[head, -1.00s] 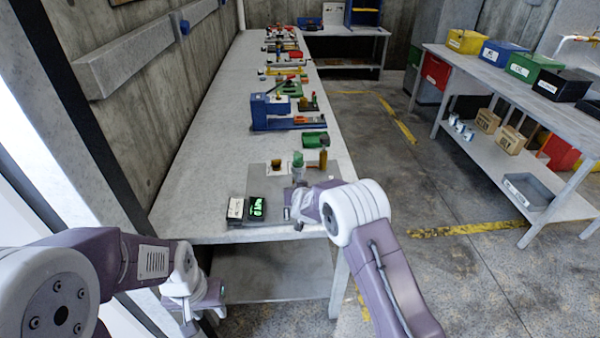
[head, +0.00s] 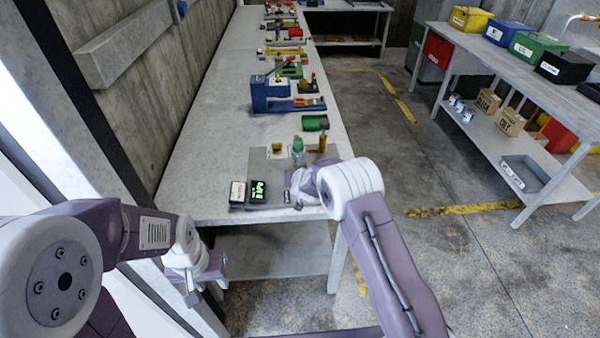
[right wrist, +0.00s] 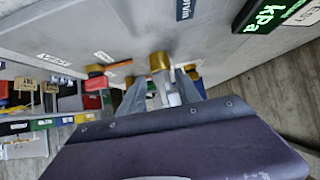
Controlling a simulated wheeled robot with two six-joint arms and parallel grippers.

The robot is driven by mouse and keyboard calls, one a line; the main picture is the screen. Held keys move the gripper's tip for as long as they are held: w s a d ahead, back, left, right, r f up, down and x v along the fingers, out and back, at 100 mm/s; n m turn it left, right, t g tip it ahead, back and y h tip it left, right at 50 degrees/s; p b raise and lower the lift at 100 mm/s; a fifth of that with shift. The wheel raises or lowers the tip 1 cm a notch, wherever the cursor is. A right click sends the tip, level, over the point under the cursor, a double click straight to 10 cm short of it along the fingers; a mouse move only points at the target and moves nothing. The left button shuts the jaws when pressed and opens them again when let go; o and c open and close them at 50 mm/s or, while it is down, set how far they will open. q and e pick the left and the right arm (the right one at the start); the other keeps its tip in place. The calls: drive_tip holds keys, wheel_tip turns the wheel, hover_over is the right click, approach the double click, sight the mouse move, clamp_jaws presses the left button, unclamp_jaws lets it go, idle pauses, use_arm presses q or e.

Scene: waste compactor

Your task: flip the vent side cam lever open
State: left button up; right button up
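A grey plate (head: 262,160) at the near end of the long bench carries small fittings: a yellow-topped block (head: 277,148), a green-topped fitting (head: 298,145) and an orange-brown post (head: 322,142). I cannot tell which part is the vent side cam lever. My right gripper (head: 296,190) is low over the plate's near right part. In the right wrist view its fingers (right wrist: 165,95) are apart, with a brass cylinder (right wrist: 160,62) and a pale part just beyond; contact is unclear. My left gripper (head: 203,280) hangs off the bench's near left corner, its fingertips too small to judge.
A lit green kPa display (head: 258,190) and a labelled box (head: 238,193) sit left of my right gripper. A blue machine (head: 270,95) and other devices stand farther along the bench. A shelf table (head: 470,75) with bins is at the right, with open floor between.

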drive_tip(key=b+v, duration=0.1)
drive_tip(key=v, duration=0.8)
